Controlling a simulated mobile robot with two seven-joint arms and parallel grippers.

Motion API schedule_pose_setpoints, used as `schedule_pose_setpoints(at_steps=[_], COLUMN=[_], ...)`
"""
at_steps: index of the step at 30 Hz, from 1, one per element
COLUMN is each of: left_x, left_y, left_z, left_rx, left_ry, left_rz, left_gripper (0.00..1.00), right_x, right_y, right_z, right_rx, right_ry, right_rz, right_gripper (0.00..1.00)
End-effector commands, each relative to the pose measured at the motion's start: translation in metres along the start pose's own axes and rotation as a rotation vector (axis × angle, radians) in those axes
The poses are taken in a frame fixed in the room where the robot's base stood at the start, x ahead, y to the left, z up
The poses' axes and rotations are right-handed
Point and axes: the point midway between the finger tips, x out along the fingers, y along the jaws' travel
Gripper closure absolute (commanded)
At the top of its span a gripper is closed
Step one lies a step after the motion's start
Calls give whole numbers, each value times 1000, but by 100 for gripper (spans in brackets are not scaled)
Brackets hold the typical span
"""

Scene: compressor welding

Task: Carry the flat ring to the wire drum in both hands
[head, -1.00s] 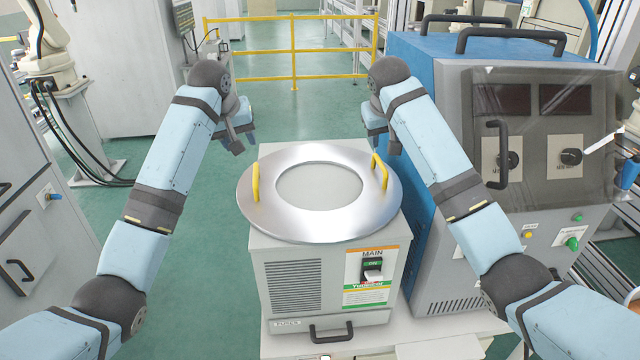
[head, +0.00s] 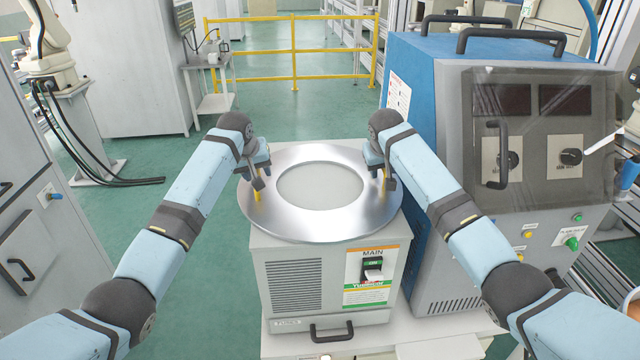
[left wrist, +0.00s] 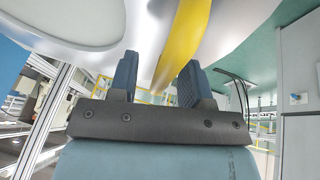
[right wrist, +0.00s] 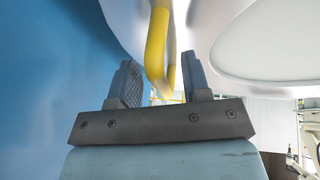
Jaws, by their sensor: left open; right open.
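The flat ring (head: 320,228) is a shiny metal disc with a wide round hole, lying flat on a grey power box (head: 290,285). It has a yellow handle on each side. My left gripper (head: 261,183) is at the left handle; in the left wrist view that handle (left wrist: 185,42) runs between the open fingers (left wrist: 158,82). My right gripper (head: 384,178) is at the right handle; in the right wrist view that handle (right wrist: 157,50) lies between the open fingers (right wrist: 160,82). I cannot make out the wire drum for certain.
A tall blue and grey machine (head: 450,240) stands close to the right of the ring, beside my right arm. A yellow railing (head: 293,50) crosses the floor behind. A copper-brown round thing (head: 629,309) is cut off at the right edge. Green floor lies open behind the box.

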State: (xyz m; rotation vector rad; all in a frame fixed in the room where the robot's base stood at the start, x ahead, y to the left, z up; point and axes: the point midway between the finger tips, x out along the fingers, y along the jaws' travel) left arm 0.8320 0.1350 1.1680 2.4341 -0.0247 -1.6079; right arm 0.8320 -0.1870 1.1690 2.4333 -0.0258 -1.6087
Motion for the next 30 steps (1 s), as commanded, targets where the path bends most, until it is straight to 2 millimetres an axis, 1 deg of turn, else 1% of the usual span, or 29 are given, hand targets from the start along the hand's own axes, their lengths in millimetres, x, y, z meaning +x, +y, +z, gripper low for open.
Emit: schedule_pose_setpoints(at_steps=[5, 6, 11, 12, 23, 26, 30], left_x=[0, 0, 0, 0, -2, -5, -14], left_y=[0, 0, 0, 0, 1, 1, 3], left_z=[0, 0, 0, 0, -1, -2, -6], left_rx=[0, 0, 0, 0, 0, 0, 0], left_ry=[0, 0, 0, 0, 1, 1, 1], left_rz=[0, 0, 0, 0, 1, 1, 1], left_gripper=[56, 58, 95, 100, 100, 100, 100], right_x=[0, 0, 0, 0, -2, -5, -14], right_y=[0, 0, 0, 0, 0, 1, 3], right_z=[0, 0, 0, 0, -1, -2, -6], right_rx=[0, 0, 0, 0, 0, 0, 0], right_ry=[0, 0, 0, 0, 2, 2, 2], right_rz=[0, 0, 0, 0, -1, -1, -1], right_gripper=[56, 59, 96, 100, 100, 100, 100])
